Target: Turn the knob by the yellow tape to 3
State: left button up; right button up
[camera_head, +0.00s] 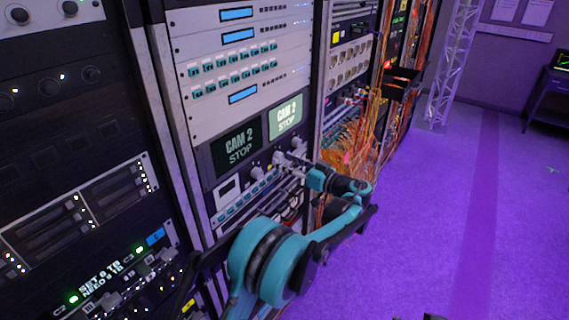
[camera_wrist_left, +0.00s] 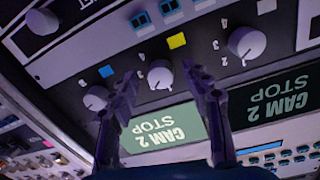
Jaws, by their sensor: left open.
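The yellow tape (camera_wrist_left: 177,41) shows in the left wrist view, which sees the panel tilted and upside down. The knob by the yellow tape (camera_wrist_left: 160,77) is pale and round and sits just beside that tape. My left gripper (camera_wrist_left: 161,80) is open, with one finger on each side of this knob; I cannot tell whether they touch it. The knob's pointer setting is not clear. In the head view my left gripper (camera_head: 296,163) reaches the knob row below the two CAM 2 STOP screens, and its fingers partly cover the knobs. My right gripper does not show.
A knob (camera_wrist_left: 96,98) by blue tape (camera_wrist_left: 106,71) and another knob (camera_wrist_left: 247,42) with printed numbers sit close on either side. A lit screen (camera_wrist_left: 160,127) lies beside the knobs. Orange cables (camera_head: 350,150) hang to the right of the rack. Purple floor is open beyond.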

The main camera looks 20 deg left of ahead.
pick_arm(q)
jog(key=shift+w+a, duration=0.15)
jog(key=shift+a, duration=0.25)
grip_shut()
jog(key=m+p, duration=0.1)
jog(key=m, duration=0.3)
jog(key=shift+r, duration=0.15)
jog(key=m+p, duration=0.1)
jog(key=m, duration=0.4)
dwell(0.3)
jog(key=shift+m, duration=0.3)
